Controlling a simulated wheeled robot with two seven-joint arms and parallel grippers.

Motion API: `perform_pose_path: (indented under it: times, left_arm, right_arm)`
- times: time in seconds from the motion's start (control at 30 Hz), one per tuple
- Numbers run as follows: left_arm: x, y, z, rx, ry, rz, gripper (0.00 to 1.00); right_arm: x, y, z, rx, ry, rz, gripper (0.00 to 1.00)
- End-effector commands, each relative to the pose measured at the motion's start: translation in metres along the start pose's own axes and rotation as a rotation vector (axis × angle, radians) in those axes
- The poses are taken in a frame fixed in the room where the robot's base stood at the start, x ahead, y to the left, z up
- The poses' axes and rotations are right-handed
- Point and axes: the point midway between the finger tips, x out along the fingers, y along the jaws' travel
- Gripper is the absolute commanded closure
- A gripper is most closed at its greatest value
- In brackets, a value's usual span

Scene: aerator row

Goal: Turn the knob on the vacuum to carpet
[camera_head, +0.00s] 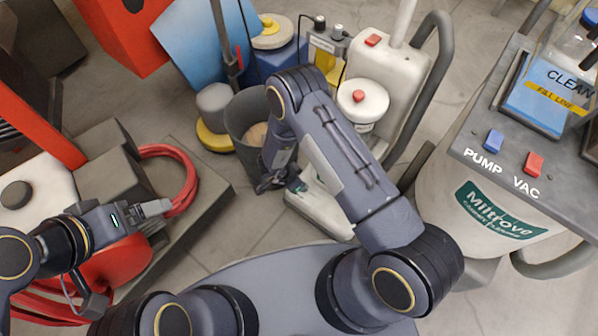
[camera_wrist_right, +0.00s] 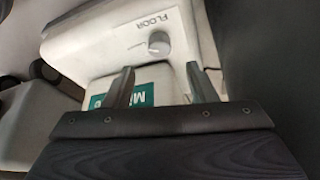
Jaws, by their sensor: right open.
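In the right wrist view, a white vacuum part (camera_wrist_right: 105,45) carries a small round grey knob (camera_wrist_right: 158,42) beside the word FLOOR. A thin line marks one side of the knob; no carpet label is readable. My right gripper (camera_wrist_right: 158,70) is open and empty, its two fingers pointing toward the knob and apart from it, one on each side. In the head view, my right gripper (camera_head: 280,182) hangs low by a white vacuum base (camera_head: 325,212); the knob is hidden there. My left gripper (camera_head: 155,208) is over the red hose at left, its jaw gap unclear.
A grey bin (camera_head: 243,112) stands close beside my right gripper. A white upright machine (camera_head: 392,68) with a dark handle stands behind. A grey cleaning machine (camera_head: 500,190) with PUMP and VAC switches stands at right. A red hose (camera_head: 185,178) curls at left.

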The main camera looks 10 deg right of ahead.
Motion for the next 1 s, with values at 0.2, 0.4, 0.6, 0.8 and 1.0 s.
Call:
perform_pose_path:
  times: [0.2, 0.4, 0.6, 0.8, 1.0]
  left_arm:
    - [0.015, -0.007, 0.008, 0.0, 0.0, 0.0, 0.11]
    - [0.024, -0.011, 0.012, 0.0, 0.0, 0.0, 0.11]
    - [0.026, -0.012, 0.013, 0.0, 0.0, 0.0, 0.11]
    - [0.025, -0.012, 0.013, 0.0, 0.0, 0.0, 0.11]
    - [0.025, -0.012, 0.013, 0.0, 0.0, 0.0, 0.11]
  right_arm:
    - [0.037, 0.0, 0.002, -0.001, -0.001, 0.0, 0.48]
    - [0.064, 0.0, 0.001, 0.0, -0.001, -0.001, 0.48]
    - [0.074, -0.001, 0.001, -0.001, -0.003, -0.003, 0.48]
    - [0.073, -0.001, 0.0, -0.001, -0.003, -0.003, 0.48]
    - [0.073, 0.0, 0.0, -0.001, -0.003, -0.003, 0.71]
